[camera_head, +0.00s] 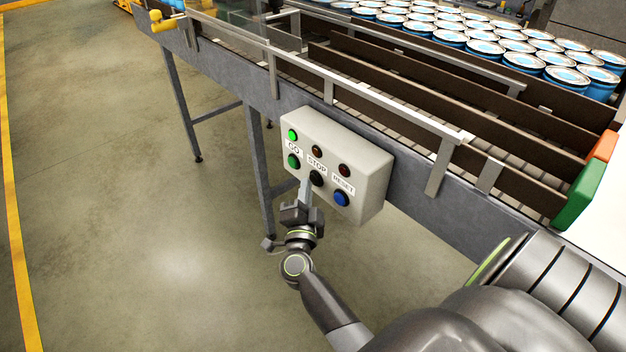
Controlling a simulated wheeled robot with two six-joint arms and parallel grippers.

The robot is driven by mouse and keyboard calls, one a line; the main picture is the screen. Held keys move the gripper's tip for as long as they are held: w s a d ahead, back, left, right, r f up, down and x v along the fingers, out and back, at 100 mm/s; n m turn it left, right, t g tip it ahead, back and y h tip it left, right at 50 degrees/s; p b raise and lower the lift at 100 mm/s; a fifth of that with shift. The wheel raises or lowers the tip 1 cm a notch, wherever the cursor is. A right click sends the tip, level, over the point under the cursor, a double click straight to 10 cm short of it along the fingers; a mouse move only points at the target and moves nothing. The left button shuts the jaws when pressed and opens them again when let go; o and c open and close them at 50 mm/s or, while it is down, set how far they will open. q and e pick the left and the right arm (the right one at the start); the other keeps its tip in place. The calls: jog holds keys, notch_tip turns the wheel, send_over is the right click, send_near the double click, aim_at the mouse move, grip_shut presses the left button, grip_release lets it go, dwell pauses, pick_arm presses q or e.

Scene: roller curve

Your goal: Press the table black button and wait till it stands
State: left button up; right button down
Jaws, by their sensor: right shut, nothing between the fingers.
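A pale control box (362,165) is fixed to the side of the conveyor table. It carries a green button (293,160) labelled GO, a black button (316,179) labelled STOP and a blue button (341,199) labelled RESET. The lamp above GO is lit green (292,135); the lamps above STOP (317,151) and RESET (344,170) are dark. My right gripper (305,187) is shut and empty, its fingertips close to the black button's lower left. I cannot tell whether they touch it. My left gripper is not in view.
The conveyor (400,100) has metal guard rails and dark lane dividers. Many blue-sided cans (525,62) stand on it at the upper right. An orange and a green block (580,197) are at its right end. The floor at left is clear, with a yellow line (17,240).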

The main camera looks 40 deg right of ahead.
jog(key=shift+d, duration=0.4)
jog(key=shift+a, duration=0.1)
dwell(0.5)
jog(key=shift+a, duration=0.8)
jog(key=shift+s+a, duration=0.15)
jog(key=shift+a, duration=1.1)
jog(key=shift+s+a, duration=0.1)
jog(key=shift+a, duration=1.15)
